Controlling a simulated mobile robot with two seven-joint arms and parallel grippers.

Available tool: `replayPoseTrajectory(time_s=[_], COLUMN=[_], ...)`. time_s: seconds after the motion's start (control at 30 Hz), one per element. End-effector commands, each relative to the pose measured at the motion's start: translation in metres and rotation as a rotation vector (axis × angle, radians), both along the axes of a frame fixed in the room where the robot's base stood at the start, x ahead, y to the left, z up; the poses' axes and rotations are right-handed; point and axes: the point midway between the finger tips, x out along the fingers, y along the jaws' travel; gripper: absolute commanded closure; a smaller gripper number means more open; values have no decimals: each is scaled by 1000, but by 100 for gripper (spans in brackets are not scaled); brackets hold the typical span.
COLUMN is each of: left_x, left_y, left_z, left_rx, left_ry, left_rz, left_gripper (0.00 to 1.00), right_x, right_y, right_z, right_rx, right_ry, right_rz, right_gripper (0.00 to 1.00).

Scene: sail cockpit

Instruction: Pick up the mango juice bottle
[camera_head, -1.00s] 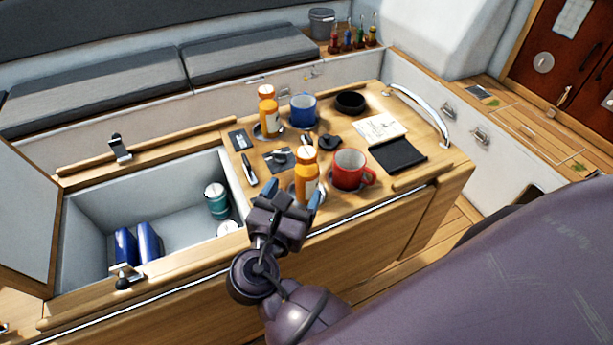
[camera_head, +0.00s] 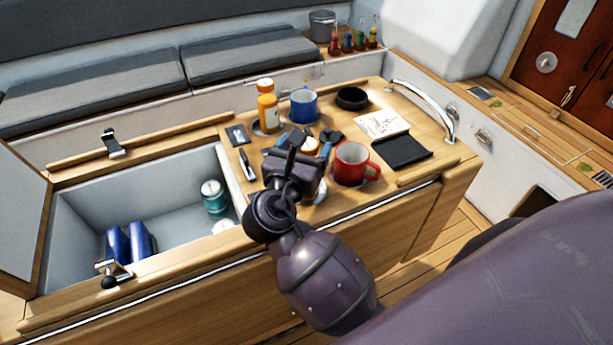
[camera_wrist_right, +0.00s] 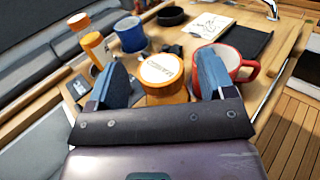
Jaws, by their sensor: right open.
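An orange bottle with an orange-and-white lettered cap (camera_wrist_right: 162,69) stands between my right gripper's blue fingers in the right wrist view. In the head view my gripper hides most of it, and only part of its top (camera_head: 310,147) shows. My right gripper (camera_wrist_right: 162,78) is open, with one finger on each side of the bottle and a visible gap on the left. A second, similar orange bottle (camera_head: 267,112) stands farther back on the table, beside a blue mug (camera_head: 303,106). The cap lettering is too small to read surely. My left gripper is not in view.
A red mug (camera_head: 352,163) stands close to the right of my right gripper. A black bowl (camera_head: 352,98), a notepad (camera_head: 382,124) and a black tray (camera_head: 402,149) lie farther right. An open locker (camera_head: 175,222) is sunk in at the left.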

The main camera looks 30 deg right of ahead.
Motion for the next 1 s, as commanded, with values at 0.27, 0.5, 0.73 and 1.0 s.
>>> replayPoseTrajectory(time_s=[0.27,0.5,0.73,1.0], left_x=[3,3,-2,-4], left_y=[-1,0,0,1], left_z=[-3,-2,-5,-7], left_rx=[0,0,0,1], left_ry=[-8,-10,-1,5], left_rz=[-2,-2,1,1], left_gripper=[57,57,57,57], right_x=[8,8,8,8], right_y=[-9,-9,-9,-9], right_z=[1,1,1,1], right_rx=[1,1,1,1], right_ry=[-1,-1,-1,-2], right_rz=[1,1,0,1], right_gripper=[24,43,78,100])
